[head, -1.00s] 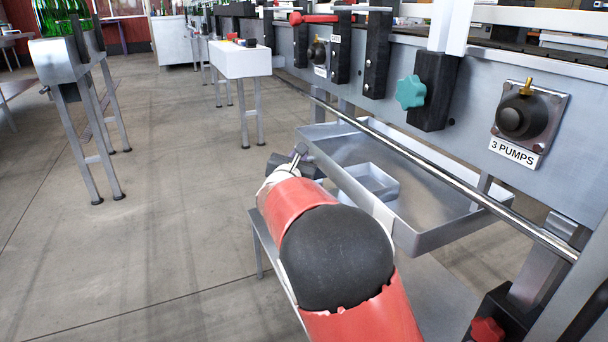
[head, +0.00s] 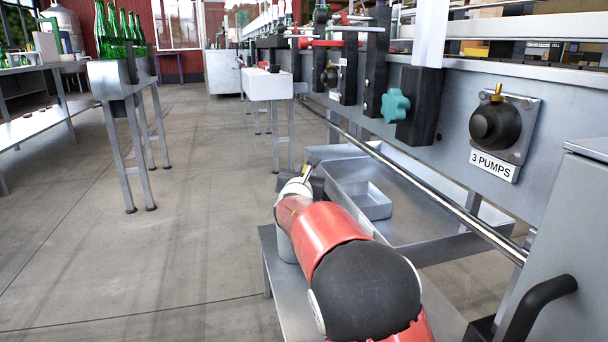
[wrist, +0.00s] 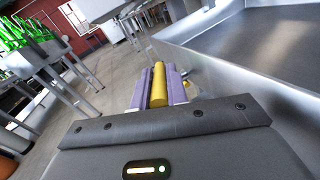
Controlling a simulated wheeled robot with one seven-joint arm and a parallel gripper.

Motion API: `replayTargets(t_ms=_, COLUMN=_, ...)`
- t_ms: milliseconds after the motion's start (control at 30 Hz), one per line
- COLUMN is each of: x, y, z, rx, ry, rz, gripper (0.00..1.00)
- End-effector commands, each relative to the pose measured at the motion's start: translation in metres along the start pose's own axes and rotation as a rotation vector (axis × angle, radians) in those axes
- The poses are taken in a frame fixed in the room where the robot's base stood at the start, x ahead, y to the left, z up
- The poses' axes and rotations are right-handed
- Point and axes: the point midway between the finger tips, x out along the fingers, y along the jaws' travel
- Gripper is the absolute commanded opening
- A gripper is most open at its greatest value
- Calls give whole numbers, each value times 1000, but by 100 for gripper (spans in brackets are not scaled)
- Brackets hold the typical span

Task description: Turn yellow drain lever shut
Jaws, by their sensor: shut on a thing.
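The yellow drain lever (wrist: 159,86) shows in the wrist view as a yellow bar between the two purple finger pads of my gripper (wrist: 160,80). The gripper is shut on it, with one pad along each side. The bar points away from the wrist, and its pivot and valve are hidden. In the head view my gripper (head: 308,173) is small, at the left end of the metal drip tray (head: 425,240). The lever is hard to make out there.
The machine's panel with a teal knob (head: 395,105) and a black "3 PUMPS" knob (head: 492,125) rises above the tray. A steel rail (head: 440,205) runs along it. Green bottles (head: 118,30) stand on a stand at left. Open floor (head: 150,260) lies left of my arm.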

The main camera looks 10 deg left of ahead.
Motion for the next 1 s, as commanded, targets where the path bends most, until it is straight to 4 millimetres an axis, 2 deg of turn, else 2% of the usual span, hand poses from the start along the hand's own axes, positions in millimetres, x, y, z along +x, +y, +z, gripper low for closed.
replayTargets(t_ms=33, x=0, y=0, z=0, rx=0, ry=1, rz=1, gripper=0)
replayTargets(t_ms=67, x=0, y=0, z=0, rx=0, ry=1, rz=1, gripper=18)
replayTargets(t_ms=200, x=0, y=0, z=0, rx=-1, ry=1, rz=1, gripper=36)
replayTargets(t_ms=567, x=-5, y=0, z=0, rx=0, ry=1, rz=0, gripper=37)
replayTargets(t_ms=1000, x=-70, y=1, z=0, rx=0, ry=1, rz=1, gripper=37)
